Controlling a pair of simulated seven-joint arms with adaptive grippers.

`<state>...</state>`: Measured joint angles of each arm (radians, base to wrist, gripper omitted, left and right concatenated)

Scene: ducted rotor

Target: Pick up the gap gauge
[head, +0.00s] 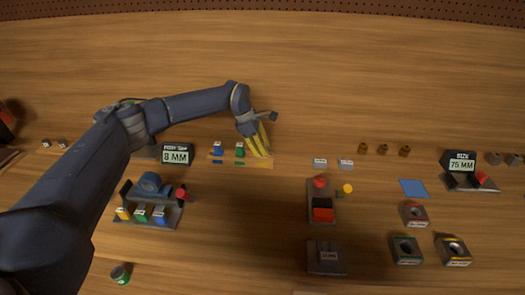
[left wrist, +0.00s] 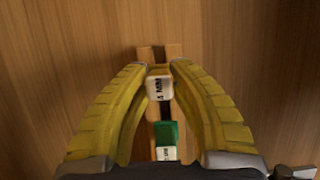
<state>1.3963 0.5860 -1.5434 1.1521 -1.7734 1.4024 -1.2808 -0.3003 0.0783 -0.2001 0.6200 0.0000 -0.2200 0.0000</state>
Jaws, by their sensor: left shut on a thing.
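A small wooden rack (head: 228,161) lies on the table left of centre. A blue gauge (head: 217,148) and a green gauge (head: 240,149) stand on it. My left gripper (head: 259,148) comes down over the rack's right end with its yellow fingers. In the left wrist view the fingers (left wrist: 161,72) are shut on a gauge with a white labelled top (left wrist: 159,88); the label ends in MM, and its number is hard to read. The green gauge (left wrist: 167,135) stands just beside it. In the head view the held gauge is hidden by the fingers. My right gripper is not in view.
A display reading 8 MM (head: 176,154) stands left of the rack. A grey fixture (head: 148,216) with yellow, green and blue gauges is in front of it. A red and black block (head: 322,210) sits to the right. The table behind the rack is clear.

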